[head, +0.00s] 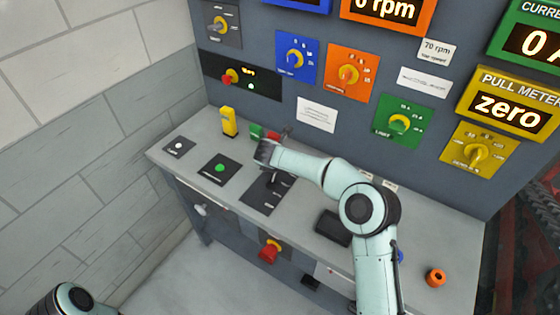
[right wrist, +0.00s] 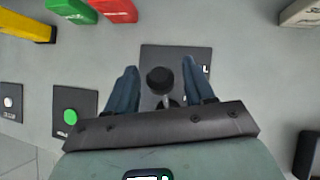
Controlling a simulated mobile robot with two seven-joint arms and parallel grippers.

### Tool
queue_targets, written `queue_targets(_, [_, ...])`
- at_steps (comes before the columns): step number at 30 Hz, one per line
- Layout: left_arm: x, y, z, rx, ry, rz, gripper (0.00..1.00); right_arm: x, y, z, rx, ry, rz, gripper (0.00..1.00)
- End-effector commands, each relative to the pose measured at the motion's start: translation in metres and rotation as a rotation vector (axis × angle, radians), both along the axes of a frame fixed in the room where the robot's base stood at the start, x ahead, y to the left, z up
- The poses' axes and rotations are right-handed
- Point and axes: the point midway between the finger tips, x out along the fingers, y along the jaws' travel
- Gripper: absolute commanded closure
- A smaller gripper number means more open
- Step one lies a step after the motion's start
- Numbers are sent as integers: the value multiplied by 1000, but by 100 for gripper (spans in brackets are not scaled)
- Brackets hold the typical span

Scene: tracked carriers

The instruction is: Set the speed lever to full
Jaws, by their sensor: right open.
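The speed lever is a short stalk with a round black knob (right wrist: 160,80) on a dark plate (head: 258,201) on the console top. The plate also shows in the right wrist view (right wrist: 176,53). My right gripper (right wrist: 160,84) is open, one finger on each side of the knob. Gaps show between the knob and both fingers; I cannot tell their height relative to it. In the head view my right gripper (head: 267,153) is over the plate's far end and hides part of it. The lever's exact setting cannot be read. My left gripper is out of view.
A green button (head: 220,168), a white button (head: 179,146) and a yellow block (head: 229,122) stand left of the lever. Red and green blocks lie behind it. A red knob (head: 269,250) sticks out of the console front. Dials and displays, including "0 rpm" (head: 387,10), cover the back panel.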

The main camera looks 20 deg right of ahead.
Motion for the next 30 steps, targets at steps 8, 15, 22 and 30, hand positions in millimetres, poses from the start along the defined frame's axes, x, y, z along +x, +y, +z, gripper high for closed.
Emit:
queue_targets(8, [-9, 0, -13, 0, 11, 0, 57, -36, 21, 49, -1, -1, 1, 47])
queue_targets(15, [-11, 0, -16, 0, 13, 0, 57, -55, 32, 76, -2, 1, 0, 47])
queue_targets(22, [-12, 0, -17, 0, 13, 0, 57, -59, 35, 82, 0, 3, 0, 47])
queue_targets(30, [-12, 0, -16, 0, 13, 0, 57, -58, 35, 81, 0, 3, 0, 47])
